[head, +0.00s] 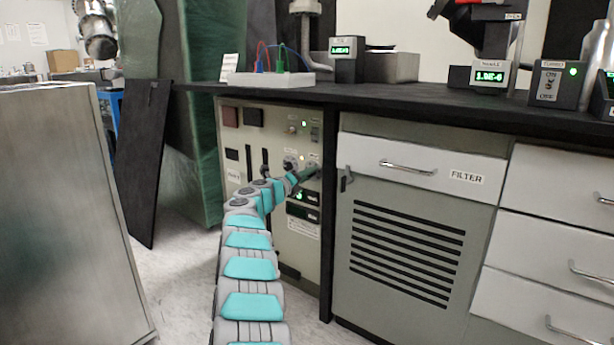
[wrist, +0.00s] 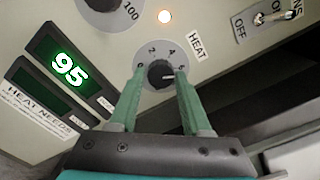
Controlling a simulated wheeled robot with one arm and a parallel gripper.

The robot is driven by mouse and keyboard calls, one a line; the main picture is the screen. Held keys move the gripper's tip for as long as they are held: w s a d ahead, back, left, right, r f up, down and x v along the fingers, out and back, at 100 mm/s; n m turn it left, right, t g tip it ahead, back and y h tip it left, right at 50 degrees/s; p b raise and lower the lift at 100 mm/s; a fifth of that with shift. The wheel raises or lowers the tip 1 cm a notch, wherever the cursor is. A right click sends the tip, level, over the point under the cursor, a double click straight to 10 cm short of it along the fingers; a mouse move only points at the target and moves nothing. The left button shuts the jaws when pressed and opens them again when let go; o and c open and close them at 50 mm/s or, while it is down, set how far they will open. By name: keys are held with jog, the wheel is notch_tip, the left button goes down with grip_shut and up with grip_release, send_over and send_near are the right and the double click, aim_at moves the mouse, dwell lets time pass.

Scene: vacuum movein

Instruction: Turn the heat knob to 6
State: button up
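The heat knob (wrist: 160,73) is a round black knob on a pale dial, with the word HEAT beside it. Its white pointer line points right, toward the right finger. The digit 2 and what looks like a 4 show above it; the marks at the sides are partly covered by my fingers. My gripper (wrist: 160,72) has its green fingers on both sides of the knob, with a thin gap seeming to show on each side. In the head view my gripper (head: 304,174) is at the control panel (head: 262,143) and hides the knob.
A green display (wrist: 70,68) reads 95, with a dark one below it. Another dial (wrist: 112,12) marked 100, a lit lamp (wrist: 165,16) and an ON/OFF switch (wrist: 272,18) are close by. The FILTER cabinet (head: 408,225) stands right of the panel.

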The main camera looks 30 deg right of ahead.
jog(key=o, duration=0.3)
jog(key=shift+r, duration=0.1)
jog(key=shift+a, duration=0.1)
jog(key=shift+a, duration=0.1)
jog(key=shift+v, duration=3.75)
